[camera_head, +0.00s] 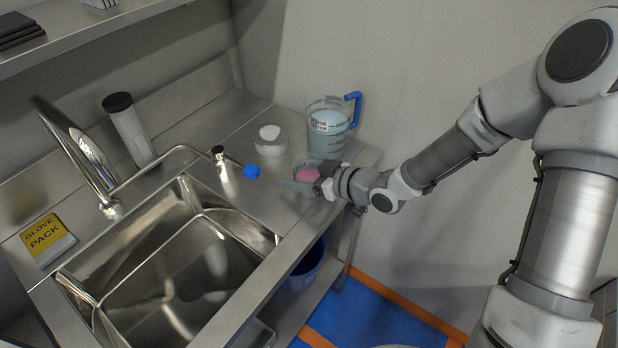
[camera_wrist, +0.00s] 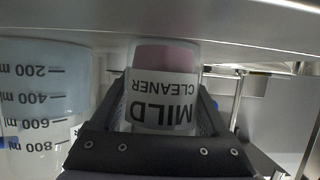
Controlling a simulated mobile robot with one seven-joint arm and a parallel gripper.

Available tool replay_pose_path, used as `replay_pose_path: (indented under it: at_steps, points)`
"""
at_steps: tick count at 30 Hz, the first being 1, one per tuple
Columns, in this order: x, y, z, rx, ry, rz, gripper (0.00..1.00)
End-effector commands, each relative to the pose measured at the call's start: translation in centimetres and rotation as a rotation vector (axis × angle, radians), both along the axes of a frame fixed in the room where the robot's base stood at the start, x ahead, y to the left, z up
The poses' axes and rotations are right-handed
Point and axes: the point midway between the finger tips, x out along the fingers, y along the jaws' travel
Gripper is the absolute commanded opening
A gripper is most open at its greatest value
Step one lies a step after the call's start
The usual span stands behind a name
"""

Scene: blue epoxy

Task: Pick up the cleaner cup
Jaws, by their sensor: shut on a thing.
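The cleaner cup (camera_wrist: 162,88) is a clear cup with pink contents and a white label reading "MILD CLEANER", which appears upside down in the wrist view. In the head view the cup (camera_head: 307,174) is at the right end of the steel counter, partly hidden by my gripper. My gripper (camera_head: 312,182) reaches in from the right. It is shut on the cup, with a dark finger on each side of it in the wrist view (camera_wrist: 162,110). I cannot tell whether the cup touches the counter.
A measuring jug (camera_head: 328,128) with a blue handle stands close behind the cup. A white round container (camera_head: 270,141) and a blue-tipped tool (camera_head: 251,171) are to the left. The steel sink (camera_head: 180,265), grey cylinder (camera_head: 130,128) and yellow glove pack (camera_head: 47,240) lie further left. A shelf (camera_head: 90,32) overhangs the back.

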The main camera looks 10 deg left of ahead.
Motion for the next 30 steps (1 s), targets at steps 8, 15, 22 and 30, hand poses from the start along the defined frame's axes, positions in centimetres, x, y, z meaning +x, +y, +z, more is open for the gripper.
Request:
replay_pose_path:
  at_steps: [8,15,22,30]
  points:
    - [0.0,0.0,0.2,0.000,-0.001,0.000,0.17]
    - [0.1,-0.1,2.3,-0.001,-0.004,0.000,0.17]
    - [0.1,-2.7,5.9,-0.003,-0.002,-0.006,0.17]
    - [-0.1,-8.0,9.1,-0.001,-0.003,-0.004,0.17]
